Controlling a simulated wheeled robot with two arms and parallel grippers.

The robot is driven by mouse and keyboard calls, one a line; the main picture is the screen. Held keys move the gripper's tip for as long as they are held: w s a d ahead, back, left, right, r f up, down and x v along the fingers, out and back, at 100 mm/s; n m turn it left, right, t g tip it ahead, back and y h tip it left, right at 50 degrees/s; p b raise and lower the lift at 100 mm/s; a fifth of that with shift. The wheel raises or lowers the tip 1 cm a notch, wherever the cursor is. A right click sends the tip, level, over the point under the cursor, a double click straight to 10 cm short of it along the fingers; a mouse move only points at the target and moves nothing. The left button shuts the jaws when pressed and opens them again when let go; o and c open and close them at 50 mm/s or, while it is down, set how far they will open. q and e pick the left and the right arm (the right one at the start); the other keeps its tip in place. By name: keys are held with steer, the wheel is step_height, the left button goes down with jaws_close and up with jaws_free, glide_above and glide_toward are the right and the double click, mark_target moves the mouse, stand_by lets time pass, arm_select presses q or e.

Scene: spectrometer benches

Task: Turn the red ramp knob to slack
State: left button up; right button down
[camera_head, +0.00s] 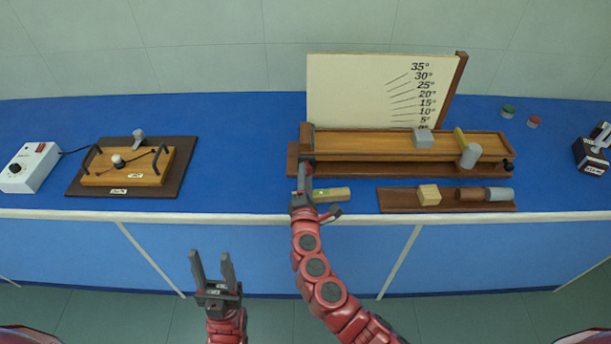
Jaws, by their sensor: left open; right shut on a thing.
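The ramp (350,145) is a long wooden channel on a dark base, lying nearly level in front of an angle board. My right gripper (307,166) reaches over the bench edge to the ramp's left end. It is shut on what appears to be the red ramp knob, which it hides almost wholly, so the knob's setting cannot be read. My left gripper (212,268) is open and empty in front of the bench, well below and left of the ramp.
A small wooden spirit level (332,194) lies beside my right wrist. A grey block (423,138) and a grey cylinder (469,156) are at the ramp. A block tray (395,203) lies in front. Blue bench between is clear.

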steer(key=shift+f, duration=0.15)
steer(key=shift+c, duration=2.3)
jaws_free()
steer(key=shift+s, duration=0.1)
